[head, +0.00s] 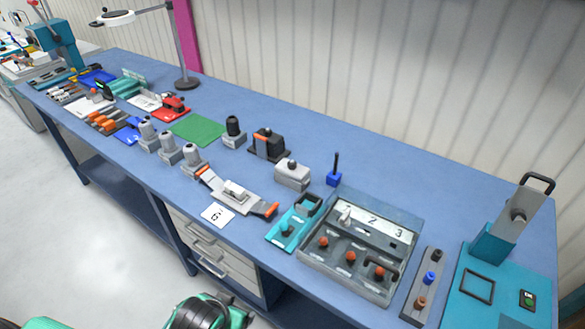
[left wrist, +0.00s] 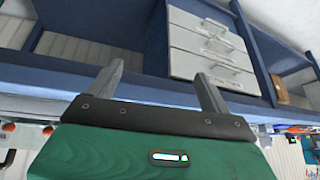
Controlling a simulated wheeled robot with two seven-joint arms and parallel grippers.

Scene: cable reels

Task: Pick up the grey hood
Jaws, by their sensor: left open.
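A grey hood (head: 291,174), a boxy light-grey housing with a pale stub on top, stands upright on the blue bench, right of an orange-and-black housing. Several other grey pieces stand to its left, including a grey-bodied connector (head: 193,159). My left gripper (left wrist: 160,88) is open and empty in the left wrist view, its two grey fingers spread in front of the bench front. In the head view only a green and black part of my arm shows at the bottom edge, well short of the hood. I cannot make out the hood in the wrist view. My right gripper is out of view.
A blue block with an upright pin (head: 334,178) stands right of the hood. The grey-framed box (head: 310,258) with numbered positions and a teal fixture (head: 283,230) lie in front. An orange-ended cradle (head: 236,193) is at front left. Bare bench lies behind the hood.

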